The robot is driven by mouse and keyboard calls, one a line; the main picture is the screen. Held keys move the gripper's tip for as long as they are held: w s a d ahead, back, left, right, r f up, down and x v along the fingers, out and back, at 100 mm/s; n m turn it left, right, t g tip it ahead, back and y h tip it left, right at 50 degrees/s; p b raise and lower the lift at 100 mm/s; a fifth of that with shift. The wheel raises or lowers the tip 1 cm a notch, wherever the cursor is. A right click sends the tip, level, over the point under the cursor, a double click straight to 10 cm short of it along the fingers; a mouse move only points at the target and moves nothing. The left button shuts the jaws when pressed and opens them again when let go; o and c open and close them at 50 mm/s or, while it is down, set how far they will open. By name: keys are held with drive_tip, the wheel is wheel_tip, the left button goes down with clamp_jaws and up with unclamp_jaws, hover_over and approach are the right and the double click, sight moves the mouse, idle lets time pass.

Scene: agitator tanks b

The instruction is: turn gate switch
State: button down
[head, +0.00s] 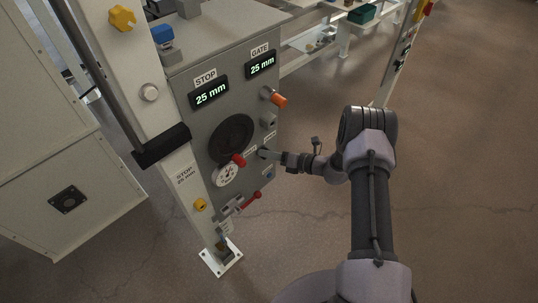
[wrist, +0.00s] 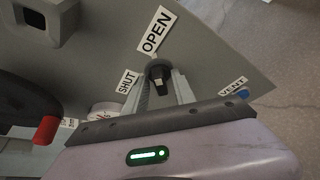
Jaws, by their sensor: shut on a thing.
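The gate switch (wrist: 158,72) is a small black knob on the grey panel in the wrist view. A SHUT label (wrist: 127,82) is to its left and an OPEN label (wrist: 155,32) is above it. My gripper (wrist: 161,80) has its two grey fingers on either side of the knob, shut on it. I cannot tell which label the knob points to. In the head view my gripper (head: 267,154) reaches the right part of the control panel (head: 214,68) from the right and hides most of the switch.
A black handwheel with a red handle (head: 239,160) is left of my gripper, above a white dial (head: 226,175). An orange knob (head: 278,98) sticks out higher up, and a red lever (head: 251,199) lower down. STOP and GATE displays read 25 mm. Floor to the right is clear.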

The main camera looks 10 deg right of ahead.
idle(0.3)
drive_tip(key=c, duration=1.4)
unclamp_jaws()
drive_tip(key=shift+d, duration=0.1)
drive_tip(key=p+v, duration=0.5)
drive_tip(key=v, duration=1.2)
drive_tip(key=shift+s+d+r, duration=0.1)
drive_tip(key=shift+s, duration=0.05)
